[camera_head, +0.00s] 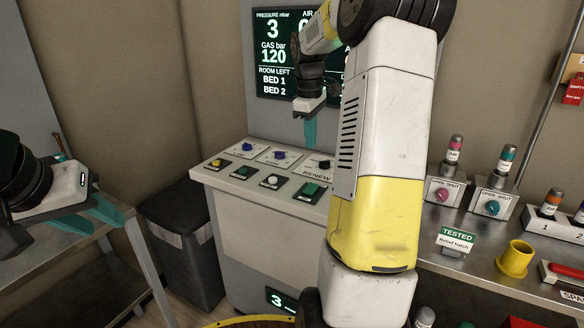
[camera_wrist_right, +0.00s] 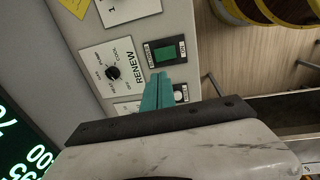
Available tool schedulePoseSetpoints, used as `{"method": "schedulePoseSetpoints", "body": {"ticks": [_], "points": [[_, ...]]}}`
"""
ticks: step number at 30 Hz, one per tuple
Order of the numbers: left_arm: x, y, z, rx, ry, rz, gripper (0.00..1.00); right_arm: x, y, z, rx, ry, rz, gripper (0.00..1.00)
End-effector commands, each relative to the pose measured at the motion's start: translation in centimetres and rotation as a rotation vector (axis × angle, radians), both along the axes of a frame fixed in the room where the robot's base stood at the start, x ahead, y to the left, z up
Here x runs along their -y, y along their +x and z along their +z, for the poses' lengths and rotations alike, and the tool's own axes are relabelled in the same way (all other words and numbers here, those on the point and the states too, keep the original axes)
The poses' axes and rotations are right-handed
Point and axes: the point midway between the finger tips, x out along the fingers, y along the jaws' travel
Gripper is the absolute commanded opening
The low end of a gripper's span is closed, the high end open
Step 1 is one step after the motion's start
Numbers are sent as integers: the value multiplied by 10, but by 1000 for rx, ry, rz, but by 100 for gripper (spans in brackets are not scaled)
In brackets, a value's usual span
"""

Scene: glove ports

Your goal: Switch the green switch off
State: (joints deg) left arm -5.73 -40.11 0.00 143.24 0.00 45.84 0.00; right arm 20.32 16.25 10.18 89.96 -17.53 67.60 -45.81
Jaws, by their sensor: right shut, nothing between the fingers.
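The green switch (camera_head: 312,189) is a rectangular rocker on a dark plate at the right end of the console's front row. It also shows in the right wrist view (camera_wrist_right: 164,53), beside a label reading ON. My right gripper (camera_head: 310,142) is shut and empty, pointing down above the console's right part. In the right wrist view its teal fingertips (camera_wrist_right: 158,76) appear just short of the switch; contact cannot be confirmed. My left gripper (camera_head: 100,216) is at the far left over a metal table, its teal fingers apart and empty.
The sloped console (camera_head: 250,195) also carries a white button (camera_head: 271,181), a round green button (camera_head: 242,172), a yellow button (camera_head: 217,163) and several knobs, including a black one (camera_wrist_right: 113,73). My right arm covers the console's right side. A yellow cup (camera_head: 515,260) stands on the right bench.

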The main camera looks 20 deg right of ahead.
Motion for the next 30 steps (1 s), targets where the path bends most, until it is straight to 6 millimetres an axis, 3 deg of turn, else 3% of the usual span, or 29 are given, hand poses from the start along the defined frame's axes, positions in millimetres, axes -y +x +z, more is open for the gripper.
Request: {"method": "schedulePoseSetpoints", "body": {"ticks": [8,22,30], "points": [[0,0,0,0,0,0,36,2,1,-23,-4,1,1,0],[0,0,0,0,0,0,36,11,8,-117,-5,1,0,0],[0,0,0,0,0,0,36,13,11,-139,-1,0,-1,0]]}}
